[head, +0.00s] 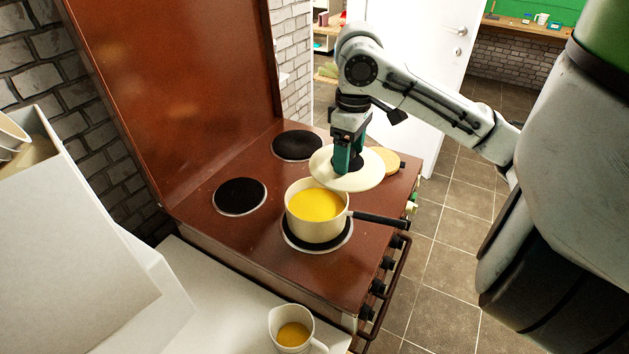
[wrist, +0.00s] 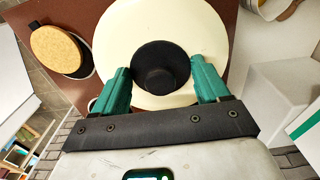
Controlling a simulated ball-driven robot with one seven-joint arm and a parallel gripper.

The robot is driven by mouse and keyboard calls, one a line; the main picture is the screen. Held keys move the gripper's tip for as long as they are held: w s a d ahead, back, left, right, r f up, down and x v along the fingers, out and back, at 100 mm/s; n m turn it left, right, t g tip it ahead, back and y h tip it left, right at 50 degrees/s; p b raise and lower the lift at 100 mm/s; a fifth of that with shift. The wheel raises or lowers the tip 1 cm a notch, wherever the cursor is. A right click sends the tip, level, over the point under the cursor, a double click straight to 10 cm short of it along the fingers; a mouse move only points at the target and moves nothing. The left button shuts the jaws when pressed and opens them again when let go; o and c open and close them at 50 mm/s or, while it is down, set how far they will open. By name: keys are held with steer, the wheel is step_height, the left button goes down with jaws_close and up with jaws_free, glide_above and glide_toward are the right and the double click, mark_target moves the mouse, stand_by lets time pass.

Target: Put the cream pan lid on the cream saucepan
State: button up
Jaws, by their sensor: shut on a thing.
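The cream pan lid (head: 330,178) is a flat round disc with a black knob (wrist: 161,75). My gripper (head: 347,165) is shut on this knob, with a green finger on either side of it in the wrist view (wrist: 161,88). The lid hangs roughly level above the stove, up and to the right of the pan's centre in the head view. The cream saucepan (head: 305,231) stands upright on a front burner, with yellow contents (head: 315,204) and a black handle (head: 381,219) pointing right. The lid covers part of its far rim in the picture. In the wrist view, the lid (wrist: 118,35) fills the upper middle.
A round cork-coloured disc (head: 388,158) lies on the stove right of the lid. Two dark burners (head: 297,146) (head: 240,195) are empty. A jug (head: 287,337) with yellow contents stands on the white counter in front. A brown panel (head: 180,80) rises behind the stove.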

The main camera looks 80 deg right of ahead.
mark_target(320, 161)
steer(key=w+f, duration=0.6)
steer(key=shift+a, duration=0.15)
steer(key=shift+w+f+p, duration=0.2)
steer(key=shift+f, duration=0.8)
steer(key=shift+w+f+p, duration=0.15)
steer(key=shift+w+f, duration=0.05)
steer(key=shift+f, duration=0.75)
steer(key=shift+f, duration=0.4)
steer(key=shift+f+b, duration=0.1)
steer(key=shift+b, duration=0.2)
steer(key=o, duration=1.1)
